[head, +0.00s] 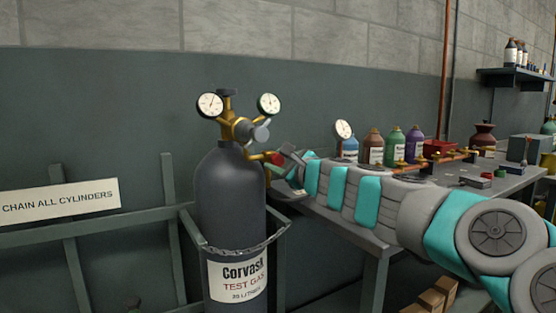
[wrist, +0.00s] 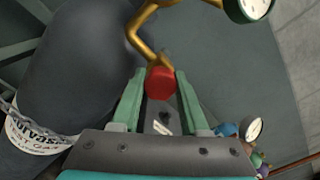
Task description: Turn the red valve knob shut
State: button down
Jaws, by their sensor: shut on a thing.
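The red valve knob (head: 276,158) sits on the right side of the brass regulator (head: 240,126), on top of the dark grey gas cylinder (head: 228,195). In the wrist view the red knob (wrist: 160,83) lies between the green fingers of my gripper (wrist: 160,85). My gripper is shut on the knob, coming from the right. In the head view the fingertips are small and partly hidden by my wrist. The brass pipe (wrist: 145,40) leads from the knob up to a gauge (wrist: 248,8).
The cylinder stands in a grey rack with a chain (head: 240,250) around it. A workbench (head: 350,228) on the right carries several bottles (head: 394,145) and copper piping, close behind my arm. A sign (head: 60,201) hangs at the left. A shelf (head: 515,76) is at the upper right.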

jog(key=shift+f+m, duration=0.15)
jog(key=shift+m, duration=0.65)
jog(key=shift+c, duration=2.1)
grip_release()
jog(key=shift+s+d, duration=0.4)
jog(key=shift+s, duration=0.1)
jog(key=v, duration=0.6)
jog(key=shift+s, duration=0.25)
